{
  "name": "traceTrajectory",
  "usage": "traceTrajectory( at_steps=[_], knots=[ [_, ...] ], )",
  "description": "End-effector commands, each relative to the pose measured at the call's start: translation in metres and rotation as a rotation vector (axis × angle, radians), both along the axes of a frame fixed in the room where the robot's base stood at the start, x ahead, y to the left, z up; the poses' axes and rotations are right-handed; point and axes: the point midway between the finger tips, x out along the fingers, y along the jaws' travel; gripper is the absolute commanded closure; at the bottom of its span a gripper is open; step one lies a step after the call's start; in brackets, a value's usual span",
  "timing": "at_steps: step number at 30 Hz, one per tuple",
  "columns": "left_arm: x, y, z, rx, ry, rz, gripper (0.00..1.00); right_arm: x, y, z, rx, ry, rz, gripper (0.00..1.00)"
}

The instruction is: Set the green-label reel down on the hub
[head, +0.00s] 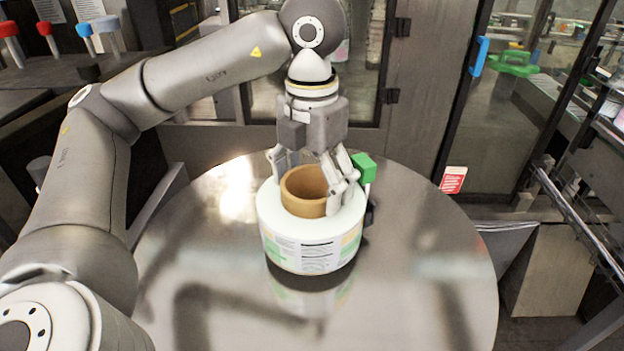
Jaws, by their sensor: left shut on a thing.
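The green-label reel (310,238) is a wide white roll with green, yellow and white printed labels on its side and a brown cardboard core (305,205) rising from its middle. It is upright over the round shiny metal table (420,290). A dark band and its reflection show below it; I cannot tell whether it touches the surface. My left gripper (312,188) points down from above and is shut on the reel, with its fingers on either side of the core. The hub is not visible; the reel may hide it. My right gripper is not in view.
A green block (364,168) on a dark upright part stands just behind the reel's right side, close to the fingers. Glass cabinet doors (515,110) with a blue handle (478,56) are behind at right. The front and right of the table are clear.

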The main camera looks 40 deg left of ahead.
Motion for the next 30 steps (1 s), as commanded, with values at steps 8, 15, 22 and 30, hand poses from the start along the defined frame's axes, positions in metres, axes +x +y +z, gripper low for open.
traceTrajectory(
  at_steps=[8, 15, 22, 30],
  knots=[
    [0.0, 0.0, -0.01, -0.001, -0.003, 0.0, 0.9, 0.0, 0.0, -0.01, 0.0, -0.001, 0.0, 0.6],
    [0.0, 0.0, -0.018, -0.001, -0.003, 0.0, 0.9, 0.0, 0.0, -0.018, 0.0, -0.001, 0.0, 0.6],
    [0.0, 0.0, -0.019, -0.001, -0.003, 0.0, 0.9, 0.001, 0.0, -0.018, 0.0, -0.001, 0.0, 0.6],
    [0.0, 0.0, -0.019, 0.0, -0.002, 0.0, 0.0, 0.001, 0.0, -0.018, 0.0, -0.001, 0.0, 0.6]
  ],
)
